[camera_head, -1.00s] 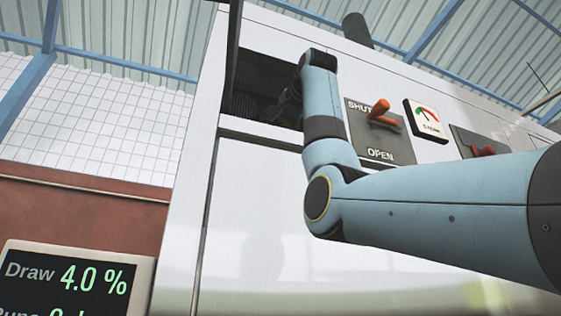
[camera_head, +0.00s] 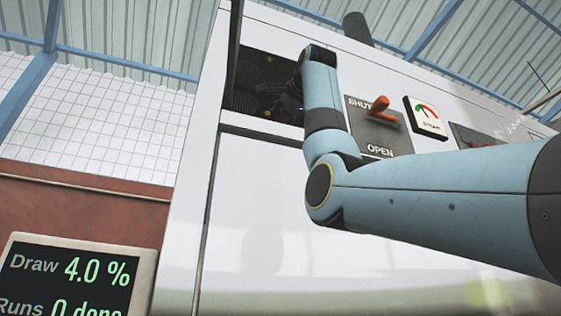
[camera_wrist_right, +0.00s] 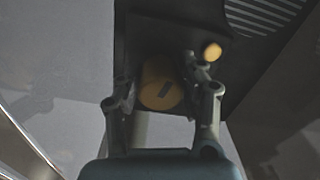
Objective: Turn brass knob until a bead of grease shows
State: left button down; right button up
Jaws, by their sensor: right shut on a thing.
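The brass knob (camera_wrist_right: 161,88) shows in the right wrist view as a round yellow disc with a dark mark on its face. My right gripper (camera_wrist_right: 160,80) has its fingers on either side of it and is shut on it. In the head view my right gripper (camera_head: 288,98) is inside the dark opening, small and partly hidden by my right wrist. The knob cannot be made out clearly there. I see no bead of grease. My left gripper is in neither view.
The dark opening (camera_head: 243,101) in the white machine holds ribbed dark parts. An orange-handled SHUT/OPEN lever (camera_head: 379,110) and a gauge (camera_head: 425,117) are on the panel beside my arm. A smaller brass piece (camera_wrist_right: 212,51) is close to one finger. A display (camera_head: 70,275) reads Draw 4.0 %.

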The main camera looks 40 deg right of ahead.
dwell(0.3)
jog(key=o, duration=1.2)
jog(key=shift+s, duration=0.25)
jog(key=v, duration=1.1)
jog(key=shift+s, duration=0.3)
jog(key=shift+f, duration=0.15)
